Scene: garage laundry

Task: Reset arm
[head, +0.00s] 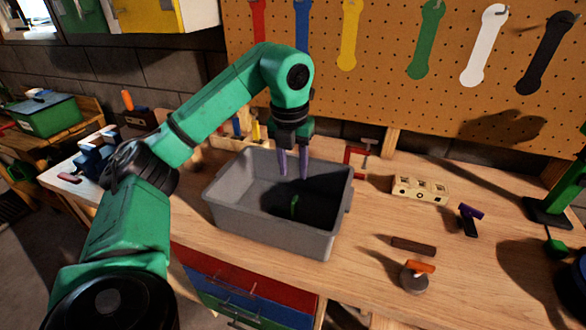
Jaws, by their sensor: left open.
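My left arm, green with black joints, reaches in from the left. Its gripper (293,164) points down over the grey bin (268,229) on the wooden workbench. The two purple fingers are apart with nothing between them. A small green thing (294,204) lies in the bin below the fingers; it is too small and shaded to name. My right gripper is not in view.
A wooden block with holes (420,190), a purple-and-black tool (469,217), a dark brown bar (412,246) and an orange-topped round object (416,276) lie on the right of the bench. A red clamp (356,156) is behind the bin. A pegboard (390,95) rises at the back.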

